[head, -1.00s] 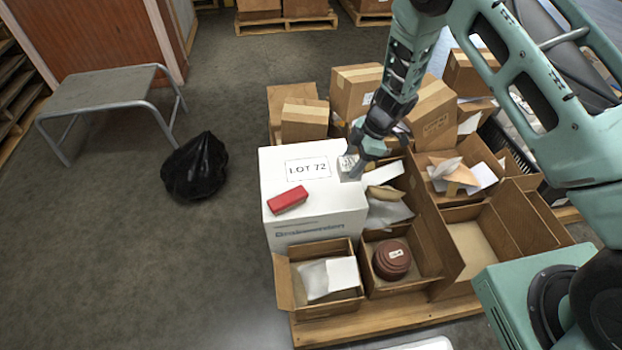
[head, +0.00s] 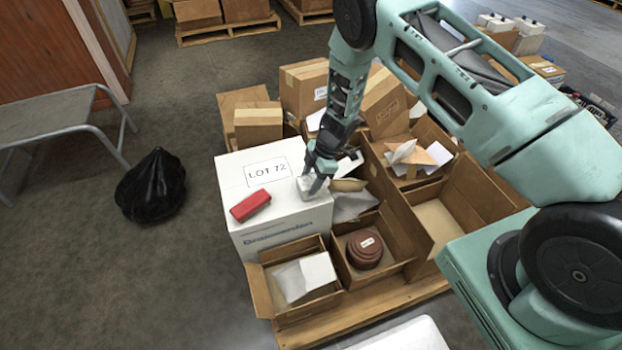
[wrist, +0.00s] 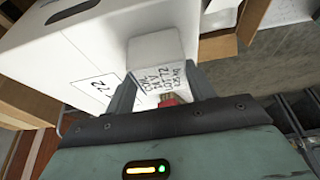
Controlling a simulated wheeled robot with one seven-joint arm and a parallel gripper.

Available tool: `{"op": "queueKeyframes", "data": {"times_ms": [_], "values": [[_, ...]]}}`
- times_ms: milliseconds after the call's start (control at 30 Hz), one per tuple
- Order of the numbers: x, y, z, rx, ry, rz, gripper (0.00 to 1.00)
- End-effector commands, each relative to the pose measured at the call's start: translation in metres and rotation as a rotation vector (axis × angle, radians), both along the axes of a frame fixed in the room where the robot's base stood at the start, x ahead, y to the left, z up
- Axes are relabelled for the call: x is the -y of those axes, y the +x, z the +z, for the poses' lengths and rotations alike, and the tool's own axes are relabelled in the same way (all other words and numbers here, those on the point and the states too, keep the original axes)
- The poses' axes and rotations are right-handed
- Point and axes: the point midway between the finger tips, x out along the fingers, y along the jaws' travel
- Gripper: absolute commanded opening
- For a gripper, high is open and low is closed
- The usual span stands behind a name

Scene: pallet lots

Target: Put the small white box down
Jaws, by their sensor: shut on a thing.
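The small white box (head: 308,187) is between the fingers of my gripper (head: 317,178), at the right side of the large white LOT 72 box's top. In the wrist view the small white box (wrist: 160,62) shows handwritten black lettering, and my gripper (wrist: 160,92) is shut on it. The large white box (head: 275,226) stands on the pallet below. I cannot tell whether the small box touches its top.
A red box (head: 250,205) lies on the large white box's top. Open cartons surround it; one holds a dark red round object (head: 364,249). A black bag (head: 152,187) and a grey metal table (head: 45,115) stand on the floor at left.

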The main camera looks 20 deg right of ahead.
Motion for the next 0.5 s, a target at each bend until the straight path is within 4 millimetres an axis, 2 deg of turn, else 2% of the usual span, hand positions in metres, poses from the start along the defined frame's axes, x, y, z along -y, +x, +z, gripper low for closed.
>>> {"op": "queueKeyframes", "data": {"times_ms": [133,167,233,500], "values": [[-0.0002,-0.0001,-0.0025,0.000,0.000,0.000,0.24],[0.0000,-0.0002,-0.0029,0.000,0.000,-0.001,0.57],[-0.0001,-0.0001,-0.0022,0.000,0.000,-0.001,0.76],[-0.0001,-0.0002,-0.0017,0.000,0.000,0.000,0.76]]}}
